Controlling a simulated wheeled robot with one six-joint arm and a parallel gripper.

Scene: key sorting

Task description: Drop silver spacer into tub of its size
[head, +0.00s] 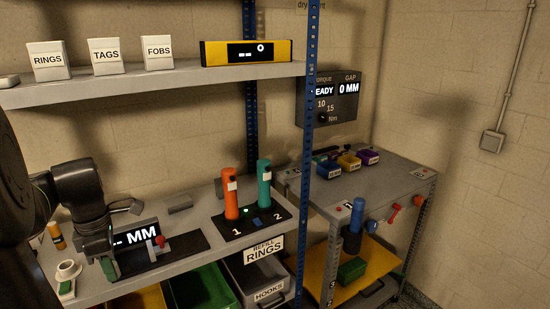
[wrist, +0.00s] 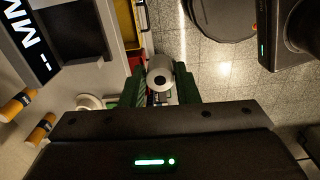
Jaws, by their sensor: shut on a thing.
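My gripper (head: 108,268) is at the left of the head view, low over the near shelf in front of the MM display. In the wrist view, my gripper (wrist: 161,88) has its green-padded fingers shut on the silver spacer (wrist: 160,76), a short grey cylinder with a hole in its end. The spacer cannot be made out in the head view. Small coloured tubs stand on the grey cart at the back right, among them a yellow tub (head: 348,162) and a purple tub (head: 368,157). Their labels are too small to read.
The MM display (head: 140,236) stands beside my gripper. Orange and teal tools (head: 231,192) stand upright on a black base to its right. A blue post (head: 308,150) rises between shelf and cart (head: 385,185). The cart top's near part is clear.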

